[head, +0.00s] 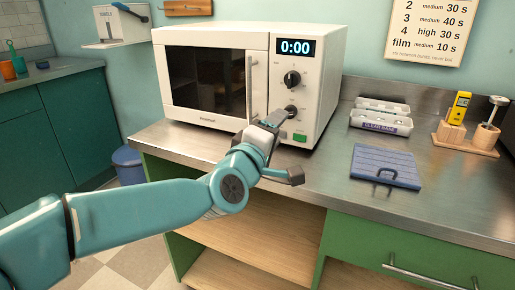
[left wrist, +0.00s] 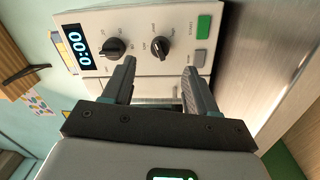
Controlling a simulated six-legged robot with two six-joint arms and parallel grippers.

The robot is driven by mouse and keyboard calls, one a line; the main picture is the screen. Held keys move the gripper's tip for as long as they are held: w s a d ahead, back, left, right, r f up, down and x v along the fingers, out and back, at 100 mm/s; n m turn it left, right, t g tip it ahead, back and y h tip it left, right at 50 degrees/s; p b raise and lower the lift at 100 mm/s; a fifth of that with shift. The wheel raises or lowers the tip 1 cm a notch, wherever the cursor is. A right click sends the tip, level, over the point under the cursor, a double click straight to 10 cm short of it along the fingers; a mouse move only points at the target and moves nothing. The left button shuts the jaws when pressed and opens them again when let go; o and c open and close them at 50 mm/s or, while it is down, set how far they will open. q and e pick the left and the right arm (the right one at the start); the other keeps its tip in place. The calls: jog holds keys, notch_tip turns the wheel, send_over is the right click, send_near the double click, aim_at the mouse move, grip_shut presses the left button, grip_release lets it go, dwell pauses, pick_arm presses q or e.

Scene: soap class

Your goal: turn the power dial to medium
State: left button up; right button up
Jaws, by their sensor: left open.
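The white microwave (head: 212,72) stands on the steel counter, with its control panel at the right of its front. It has two black dials, an upper dial (head: 291,79) and a lower dial (head: 291,110). The small lettering makes the lower one look like the power dial; its setting is too small to read surely. My left gripper (head: 285,147) is open and empty in front of the panel's lower part. In the left wrist view the lower dial (left wrist: 161,47) lies ahead, between the fingertips (left wrist: 160,68) and apart from them. The upper dial (left wrist: 113,47) is left of it. My right gripper is not seen.
The display (head: 295,47) reads 0:00. A green button (head: 299,138) sits under the lower dial, close to my gripper. The door handle (head: 250,88) is left of the panel.

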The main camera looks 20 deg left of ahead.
pick_arm(q)
jog(key=s, duration=0.9)
jog(key=shift+s+a+f+p, duration=0.2)
jog(key=shift+a+f+p, duration=0.05)
jog(key=shift+p, duration=0.15)
